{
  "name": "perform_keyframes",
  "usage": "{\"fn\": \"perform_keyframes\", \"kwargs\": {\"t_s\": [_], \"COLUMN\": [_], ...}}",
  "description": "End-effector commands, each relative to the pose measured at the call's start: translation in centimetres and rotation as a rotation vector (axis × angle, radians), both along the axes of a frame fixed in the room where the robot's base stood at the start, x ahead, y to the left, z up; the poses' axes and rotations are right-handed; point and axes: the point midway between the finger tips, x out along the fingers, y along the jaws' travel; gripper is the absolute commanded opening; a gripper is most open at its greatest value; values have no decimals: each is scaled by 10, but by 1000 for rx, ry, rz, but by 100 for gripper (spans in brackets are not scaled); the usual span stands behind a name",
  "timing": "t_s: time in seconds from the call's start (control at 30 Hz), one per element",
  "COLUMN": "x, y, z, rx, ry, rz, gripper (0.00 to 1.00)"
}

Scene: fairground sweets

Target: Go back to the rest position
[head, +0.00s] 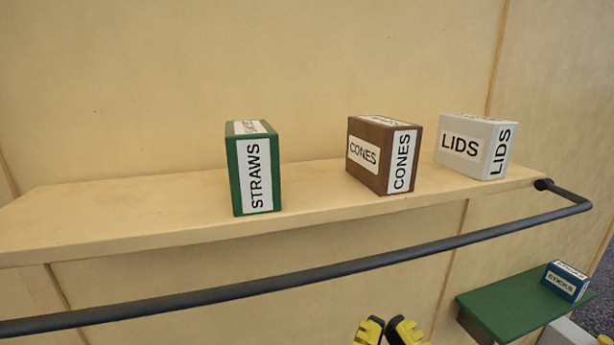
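My gripper (386,331) shows at the bottom edge of the head view, right of the middle. Only its yellow and black fingertips are in the picture. They stand a little apart, with a gap between them and nothing seen in it. The rest of the gripper and my arm are below the frame. The fingertips appear below the dark rail and left of the green shelf, apart from every box.
A wooden shelf (110,217) carries a green STRAWS box (235,180), a brown CONES box (378,180) and a white LIDS box (476,148). A dark rail (300,276) runs along its front. A blue STICKS box (562,284) stands on a green shelf (500,306) at lower right.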

Motion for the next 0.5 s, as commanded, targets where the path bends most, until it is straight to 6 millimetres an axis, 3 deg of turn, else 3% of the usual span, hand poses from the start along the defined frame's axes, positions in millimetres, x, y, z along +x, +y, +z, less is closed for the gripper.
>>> {"fn": "perform_keyframes", "kwargs": {"t_s": [0.03,0.2,0.33,0.5], "x": [0,0,0,0], "y": [0,0,0,0], "z": [48,121,156,166], "rx": [1,4,5,6], "ry": [0,0,1,1], "rz": [0,1,2,2], "gripper": [0,0,0,0]}}
